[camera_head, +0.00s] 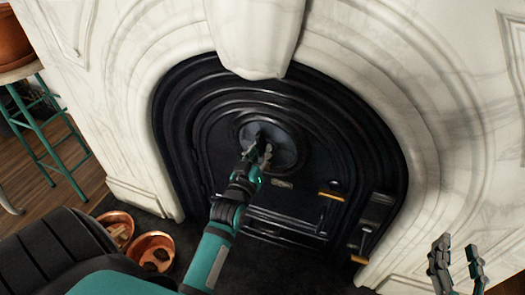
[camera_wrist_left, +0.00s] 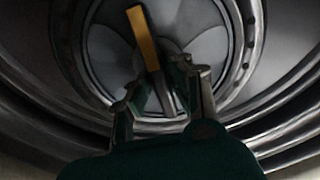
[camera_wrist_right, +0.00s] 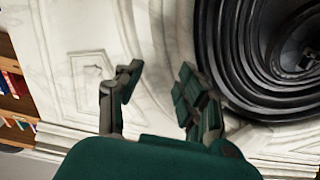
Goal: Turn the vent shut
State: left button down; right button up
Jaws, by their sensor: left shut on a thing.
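The round vent (camera_head: 288,146) sits in the upper middle of the black fireplace door (camera_head: 215,150). In the left wrist view its grey disc (camera_wrist_left: 104,45) shows petal-shaped sections and a bar with a yellow end (camera_wrist_left: 145,38), tilted a little left of upright. My left gripper (camera_head: 262,154) is at the vent's centre, shut on the vent handle; its fingers (camera_wrist_left: 162,92) lie either side of the bar's lower part and hide some of it. My right gripper (camera_head: 457,248) is open and empty, away from the door at the lower right; its spread fingers also show in the right wrist view (camera_wrist_right: 160,78).
A white marble surround (camera_head: 430,110) frames the door. Brass-ended latches (camera_head: 331,196) stick out at the door's right. Copper pans (camera_head: 152,250) lie on the floor at lower left. A green stool (camera_head: 45,155) with a pot stands at far left.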

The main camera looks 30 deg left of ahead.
pick_arm(q)
jog(key=shift+d, duration=0.1)
jog(key=shift+r+m+p, duration=0.15)
jog(key=shift+m+p, duration=0.35)
jog(key=shift+p, duration=0.35)
jog(key=shift+m+p, duration=0.5)
jog(key=shift+p, duration=0.2)
pick_arm(e)
jog(key=s+d+f+g+h, duration=0.2)
jog(key=s+f+g, duration=0.2)
jog(key=f+g, duration=0.45)
pick_arm(q)
jog(key=shift+d+m+p, duration=0.1)
jog(key=shift+m+p, duration=0.5)
jog(key=shift+p, duration=0.1)
jog(key=shift+m+p, duration=0.8)
jog(key=shift+m, duration=0.1)
jog(key=shift+w+d+m+p, duration=0.1)
jog(key=shift+m+p, duration=0.55)
jog(key=shift+m, duration=0.55)
pick_arm(e)
jog(key=s+d+f+g+h, duration=0.1)
jog(key=s+d+f+g, duration=0.1)
jog(key=s, duration=0.4)
jog(key=s+d+f+g+h, duration=0.1)
jog(key=s+d+f+g, duration=0.1)
jog(key=s+f+g, duration=0.2)
jog(key=shift+s+d+f+m, duration=0.3)
jog(key=shift+s+f, duration=0.1)
jog(key=shift+s, duration=0.65)
